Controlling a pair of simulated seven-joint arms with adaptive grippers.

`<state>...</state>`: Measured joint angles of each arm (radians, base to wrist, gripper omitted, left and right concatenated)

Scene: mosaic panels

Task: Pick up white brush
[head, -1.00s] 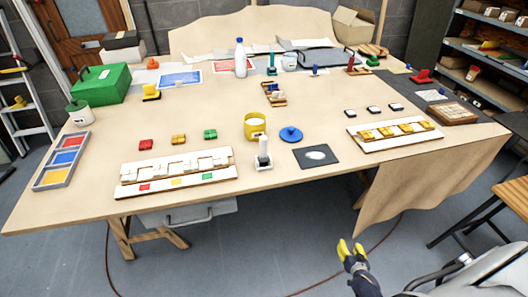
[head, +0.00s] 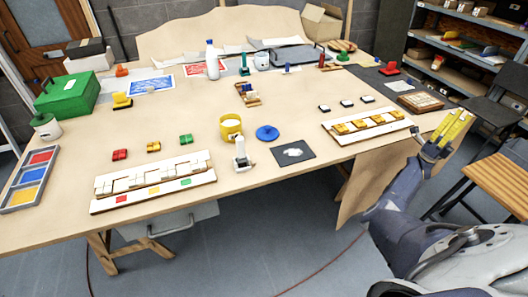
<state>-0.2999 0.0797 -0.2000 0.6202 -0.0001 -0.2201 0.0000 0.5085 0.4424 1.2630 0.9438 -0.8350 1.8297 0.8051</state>
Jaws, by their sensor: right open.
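My right gripper (head: 452,128), with yellow fingers, is open and empty. It is raised at the right end of the table, well to the right of the brush and apart from it. My left gripper is not in view.
A yellow pot (head: 231,127) stands just behind the brush. A blue lid (head: 268,133) and a dark mat (head: 293,153) with a white patch lie to its right. A panel with yellow blocks (head: 328,128) lies between the mat and my right gripper. The table's centre is mostly clear.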

